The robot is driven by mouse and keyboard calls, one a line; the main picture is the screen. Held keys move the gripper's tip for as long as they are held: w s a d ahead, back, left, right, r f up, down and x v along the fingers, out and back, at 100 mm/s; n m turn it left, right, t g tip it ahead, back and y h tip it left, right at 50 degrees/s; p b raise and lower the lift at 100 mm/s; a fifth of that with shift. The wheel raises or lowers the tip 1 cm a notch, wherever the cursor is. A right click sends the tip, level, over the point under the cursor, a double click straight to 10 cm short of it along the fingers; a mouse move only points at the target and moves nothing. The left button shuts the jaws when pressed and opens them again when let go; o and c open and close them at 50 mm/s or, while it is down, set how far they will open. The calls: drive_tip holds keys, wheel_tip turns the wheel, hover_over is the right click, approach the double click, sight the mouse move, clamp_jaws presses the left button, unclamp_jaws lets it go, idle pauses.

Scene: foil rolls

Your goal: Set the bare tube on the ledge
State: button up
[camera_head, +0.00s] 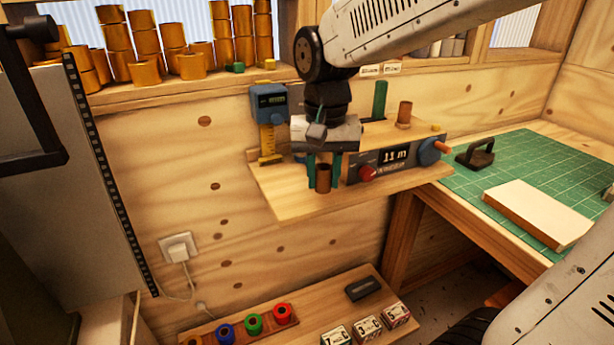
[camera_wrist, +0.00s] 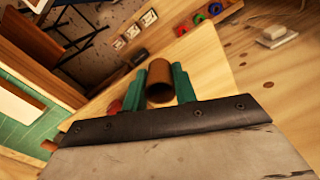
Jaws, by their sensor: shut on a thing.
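My gripper (camera_head: 323,168) has green fingers shut on an upright brown bare tube (camera_head: 323,179). In the wrist view, the tube (camera_wrist: 160,70) is between the two fingers, with its open end showing. The tube is in front of the blue gauge and the dial box, over the wooden wall shelf (camera_head: 285,207). I cannot tell whether its lower end touches the shelf. Another brown tube (camera_head: 404,113) stands at the shelf's back right. The window ledge (camera_head: 150,95) is higher up at the back left and carries stacked gold rolls (camera_head: 146,40).
The dial box (camera_head: 393,158) and blue gauge (camera_head: 268,101) stand close to my gripper. A cutting mat (camera_head: 530,165) with a pale block (camera_head: 537,213) is at the right. Below, a low bench (camera_head: 300,310) holds coloured rings and small boxes.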

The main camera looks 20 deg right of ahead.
hover_over(307, 192)
drive_tip(key=shift+s+f, duration=0.1)
drive_tip(key=shift+f, duration=1.95)
drive_tip(key=shift+f, duration=0.1)
drive_tip(key=shift+f, duration=0.15)
drive_tip(key=o, duration=0.9)
wheel_tip(307, 192, up, 12)
drive_tip(key=r, duration=0.1)
drive_tip(key=s+d+f+n, duration=0.1)
drive_tip(key=s+f, duration=0.2)
drive_tip(key=s, duration=0.4)
drive_tip(key=s+d+f+n+t, duration=0.1)
drive_tip(key=s+f+n, duration=0.1)
drive_tip(key=s, duration=0.6)
drive_tip(key=s+d+f+n, duration=0.1)
drive_tip(key=s+f, duration=0.2)
drive_tip(key=s, duration=0.5)
drive_tip(key=shift+d+f+n, duration=0.1)
drive_tip(key=shift+f+n, duration=0.2)
